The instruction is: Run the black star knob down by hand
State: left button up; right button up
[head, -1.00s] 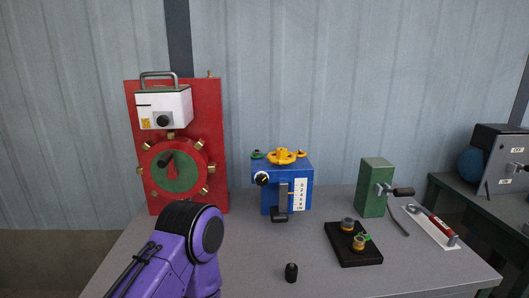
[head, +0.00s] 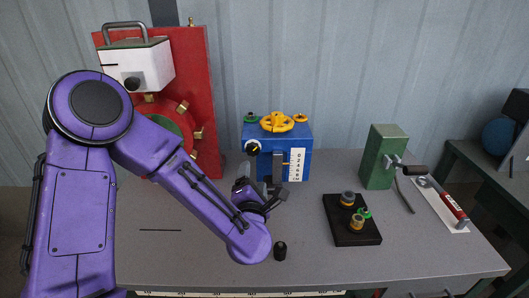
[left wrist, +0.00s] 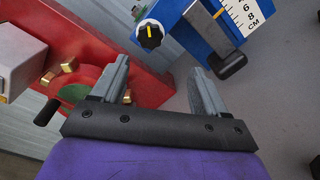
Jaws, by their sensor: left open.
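The black scalloped knob (head: 252,147) with a yellow mark sits on the front left of the blue box (head: 298,140). It shows clearly in the left wrist view (left wrist: 150,34), beyond my fingers and nearer the left one. My left gripper (head: 274,192) is in front of the blue box and lower than the knob. In the left wrist view its two fingers (left wrist: 160,70) stand wide apart with nothing between them; the knob looks apart from them. My right gripper is not in view.
A black lever (left wrist: 232,66) sticks out of the blue box beside a centimetre scale (head: 297,164). A red panel (head: 203,110) stands left. A small black cylinder (head: 280,251) stands on the grey table (head: 190,262). A green block (head: 378,160) and black tray (head: 340,231) are right.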

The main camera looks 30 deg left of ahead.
aim_at(254, 150)
pick_arm(q)
jog(key=shift+n+y, duration=0.4)
jog(key=shift+n, duration=0.2)
jog(key=p+x, duration=0.1)
jog(key=x, duration=0.2)
jog(key=r+p+x, duration=0.1)
jog(key=x, duration=0.6)
jog(key=shift+a+r+p, duration=0.1)
jog(key=shift+r+p, duration=0.2)
jog(key=shift+p, duration=0.1)
jog(key=shift+w+a, duration=0.15)
jog(key=shift+w, duration=0.35)
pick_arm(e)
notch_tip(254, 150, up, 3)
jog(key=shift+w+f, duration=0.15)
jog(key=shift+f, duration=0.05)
pick_arm(q)
jog(key=shift+s, duration=0.1)
jog(key=c, duration=1.1)
